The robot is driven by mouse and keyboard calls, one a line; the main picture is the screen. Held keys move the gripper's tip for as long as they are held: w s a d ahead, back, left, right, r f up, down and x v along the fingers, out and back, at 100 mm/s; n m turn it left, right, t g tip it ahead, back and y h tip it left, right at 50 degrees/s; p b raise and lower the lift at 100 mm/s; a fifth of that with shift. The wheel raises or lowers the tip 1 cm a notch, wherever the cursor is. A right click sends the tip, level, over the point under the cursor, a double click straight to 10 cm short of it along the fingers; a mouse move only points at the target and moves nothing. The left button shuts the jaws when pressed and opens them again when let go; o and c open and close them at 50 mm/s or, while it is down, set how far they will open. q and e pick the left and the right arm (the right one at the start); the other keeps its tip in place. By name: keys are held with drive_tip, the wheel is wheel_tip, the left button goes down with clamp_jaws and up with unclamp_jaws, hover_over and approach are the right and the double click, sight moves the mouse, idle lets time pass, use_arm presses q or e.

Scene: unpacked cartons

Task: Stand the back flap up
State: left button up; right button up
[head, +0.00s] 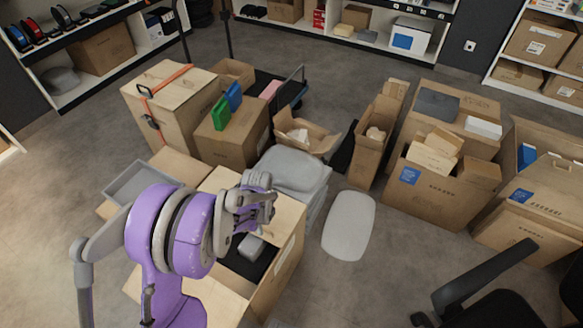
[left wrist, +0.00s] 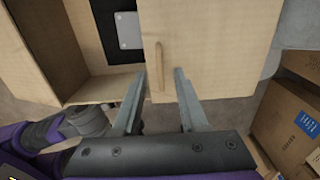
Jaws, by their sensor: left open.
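An open carton (head: 282,268) stands below my left gripper in the head view. Inside it are a black insert (left wrist: 108,12) and a small grey item (head: 251,246), which also shows in the left wrist view (left wrist: 128,30). A tan flap (head: 287,215) lies roughly flat at the carton's far end; in the left wrist view it is the broad panel (left wrist: 215,45) on the right. A thin tan strip or slot shows near its edge. My left gripper (head: 268,207) is open and empty, its fingers (left wrist: 160,72) close to this flap; contact cannot be told. My right gripper is not in view.
A grey rounded lid (head: 349,226) lies on the floor to the right, beside stacked grey bins (head: 297,172). Other cartons (head: 232,133) stand behind, and more (head: 432,186) at right. A black chair (head: 487,300) is at lower right. Bare floor lies between the lid and the chair.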

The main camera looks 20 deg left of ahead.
use_arm(q)
drive_tip(key=shift+w+f+b, duration=0.1)
drive_tip(key=shift+f+b, duration=0.8)
drive_tip(key=shift+f, duration=0.6)
clamp_jaws()
